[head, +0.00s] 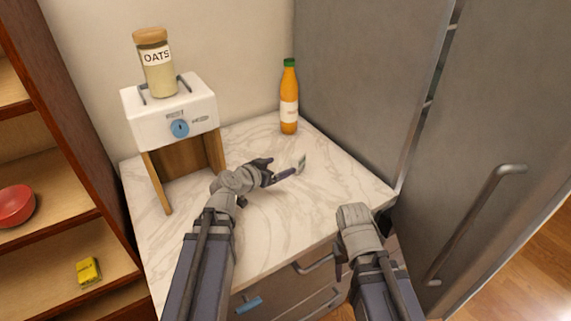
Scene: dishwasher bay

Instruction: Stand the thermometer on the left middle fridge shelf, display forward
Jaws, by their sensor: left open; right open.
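A small pale object with a darker face, likely the thermometer (301,162), is on the marble counter (300,215) right of the middle. My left gripper (281,168) is open just left of it, with its fingers pointing toward it. Whether a finger touches it cannot be told. My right gripper (384,222) is open near the counter's front right edge, its fingers mostly hidden behind its wrist. The grey fridge (500,110) at the right looks shut, with a bar handle (500,178). Its shelves are hidden.
An orange bottle (289,106) stands at the back of the counter. A white box on wooden legs (172,115) carries an oats jar (156,68) at the left. Wooden shelves at far left hold a red bowl (14,206) and a yellow packet (88,271).

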